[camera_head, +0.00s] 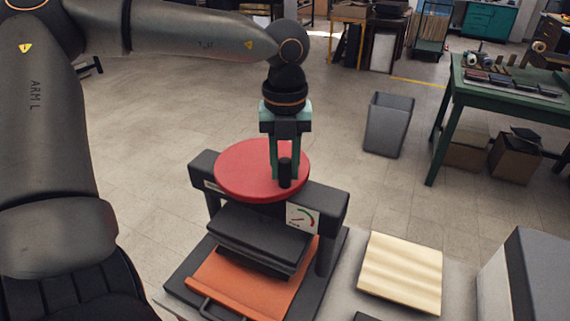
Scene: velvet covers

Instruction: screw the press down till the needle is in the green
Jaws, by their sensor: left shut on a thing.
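The press stands in the middle of the view, with a black crossbeam (328,203), a dark pressing block (258,236) and a red round wheel (240,168) on top. My left gripper (285,168) points down over the wheel's right side and is shut on the upright black handle knob (285,175). The white gauge (302,218) on the beam's front has a coloured arc with green at the top. Its needle is too small to read surely, but seems to lie to the left, off the green. My right gripper is out of view.
An orange board (235,290) with a dark handle lies under the block. A cream ribbed pad (402,272) and a grey box (530,275) are at the right. A bin (388,125) and a green bench (505,92) stand farther back.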

